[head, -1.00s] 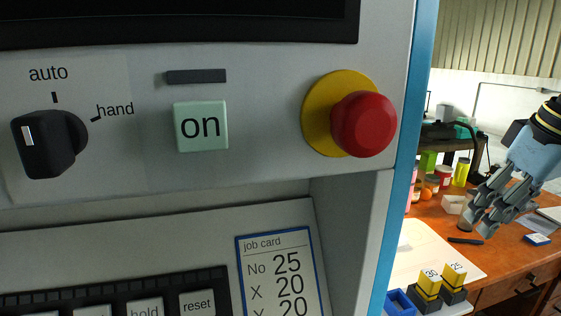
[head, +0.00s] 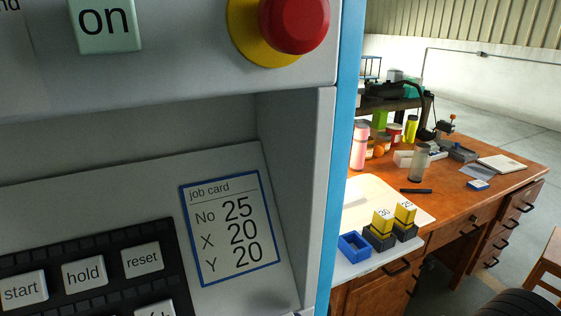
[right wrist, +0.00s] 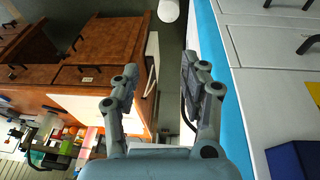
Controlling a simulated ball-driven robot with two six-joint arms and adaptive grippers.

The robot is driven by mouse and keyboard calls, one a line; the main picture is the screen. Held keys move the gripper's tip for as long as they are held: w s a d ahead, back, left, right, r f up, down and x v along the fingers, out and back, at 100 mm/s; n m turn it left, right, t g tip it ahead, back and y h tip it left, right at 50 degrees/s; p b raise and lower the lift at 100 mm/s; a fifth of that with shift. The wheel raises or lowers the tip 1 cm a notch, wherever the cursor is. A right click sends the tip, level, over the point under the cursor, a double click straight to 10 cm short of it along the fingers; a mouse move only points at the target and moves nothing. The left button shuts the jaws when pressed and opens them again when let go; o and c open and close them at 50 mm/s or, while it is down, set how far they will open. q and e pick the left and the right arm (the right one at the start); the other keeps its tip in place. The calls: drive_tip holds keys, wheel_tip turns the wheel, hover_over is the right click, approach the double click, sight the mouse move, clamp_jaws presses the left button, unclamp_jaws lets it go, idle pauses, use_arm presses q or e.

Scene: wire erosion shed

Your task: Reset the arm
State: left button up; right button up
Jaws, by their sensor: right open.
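My right gripper (right wrist: 160,78) shows in the right wrist view with its two fingers apart and nothing between them. It hangs in the air between the wooden desk (right wrist: 105,40) on the left and the blue edge of the machine (right wrist: 215,60) on the right. In the head view my right gripper is out of frame. My left gripper is in neither view.
The machine panel fills the left of the head view, with an on button (head: 105,25), a red stop knob (head: 293,22) and a job card (head: 232,228). Floor (head: 490,95) shows behind the desk.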

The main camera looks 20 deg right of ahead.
drive_tip(key=s+d+f+b, duration=0.1)
drive_tip(key=s+f+b, duration=0.15)
drive_tip(key=f, duration=0.85)
drive_tip(key=s+f+g+b, duration=0.1)
drive_tip(key=s+f+b, duration=0.15)
drive_tip(key=f, duration=0.75)
drive_tip(key=s+d+f+b, duration=0.15)
drive_tip(key=f+b, duration=0.25)
drive_tip(key=f, duration=0.7)
drive_tip(key=s+f+g+b, duration=0.1)
drive_tip(key=s+f+b, duration=0.5)
drive_tip(key=s+f, duration=0.9)
wheel_tip(320, 180, down, 2)
drive_tip(key=shift+s, duration=0.3)
